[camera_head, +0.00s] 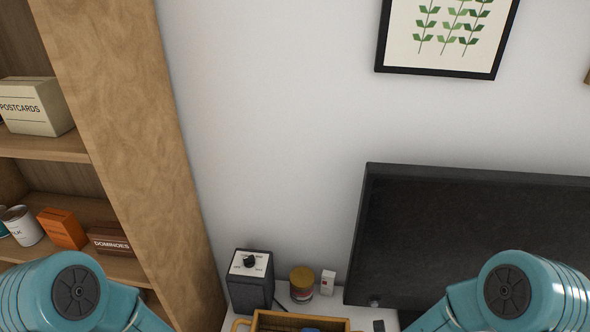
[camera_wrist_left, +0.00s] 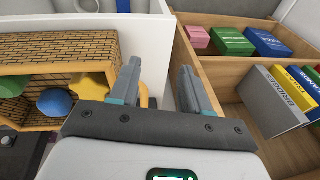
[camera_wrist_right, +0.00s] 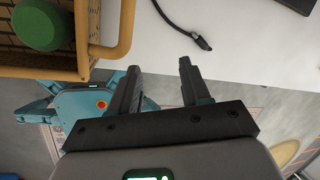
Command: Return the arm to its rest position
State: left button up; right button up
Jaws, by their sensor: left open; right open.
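My two arms show in the head view as teal links at the lower left and lower right; both grippers are outside that view. In the left wrist view my left gripper (camera_wrist_left: 158,88) is open, with nothing between its fingers. It is beside a wicker basket (camera_wrist_left: 60,62) and in front of the wooden shelf edge. In the right wrist view my right gripper (camera_wrist_right: 158,82) is open and empty. It is close to the white table edge, with a basket's wooden rim (camera_wrist_right: 122,30) at its upper left.
The basket holds a blue ball (camera_wrist_left: 55,102), a yellow piece (camera_wrist_left: 92,86) and green pieces. A wooden shelf (camera_head: 110,80) stands at left with boxes and cans. A dark screen (camera_head: 470,235), a black speaker-like box (camera_head: 250,285) and a jar (camera_head: 302,283) are on the white table. A cable end (camera_wrist_right: 203,43) lies on it.

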pick_arm(q)
jog(key=s+d+f+n+g+h+p, duration=0.1)
jog(key=s+d+n+h, duration=0.3)
jog(key=s+d, duration=0.4)
jog(key=shift+s+f+n+g+h+p, duration=0.2)
jog(key=shift+s+n+g+h+p, duration=0.1)
jog(key=shift+s+g+h+p, duration=0.35)
pick_arm(e)
jog(key=s+a+n+g+y, duration=0.1)
jog(key=s+a+n+y, duration=0.2)
jog(key=n, duration=1.2)
jog(key=s+a+f+n+g+y, duration=0.1)
jog(key=s+a+n+y, duration=0.2)
jog(key=n, duration=1.2)
jog(key=s+a, duration=0.3)
jog(key=s, duration=0.1)
jog(key=shift+a+f+n, duration=0.2)
jog(key=shift+a+n, duration=0.1)
jog(key=shift+n, duration=0.1)
pick_arm(q)
jog(key=shift+w, duration=0.1)
